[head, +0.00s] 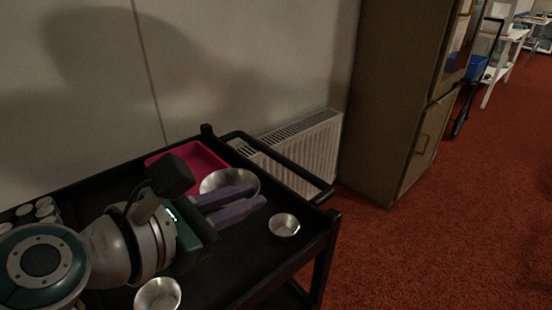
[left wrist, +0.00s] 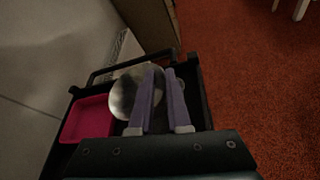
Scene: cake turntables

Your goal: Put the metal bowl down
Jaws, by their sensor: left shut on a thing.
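A shiny metal bowl (head: 231,180) is at the far side of the black cart, beside the pink tray. My left gripper (head: 250,197) reaches in from the left with its purple fingers over the near side of the bowl. It is shut on the bowl's rim. In the left wrist view the bowl (left wrist: 124,93) lies mostly left of the fingers (left wrist: 160,75), which hide part of it. I cannot tell whether the bowl's base touches the cart top. My right gripper is not in view.
The black cart (head: 262,262) also carries a pink tray (head: 190,158), a small metal bowl (head: 284,226) at the right and another metal bowl (head: 158,295) at the front. Several small light round items (head: 44,207) stand at the left. A radiator (head: 307,147) and brown cabinet (head: 385,95) stand beyond.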

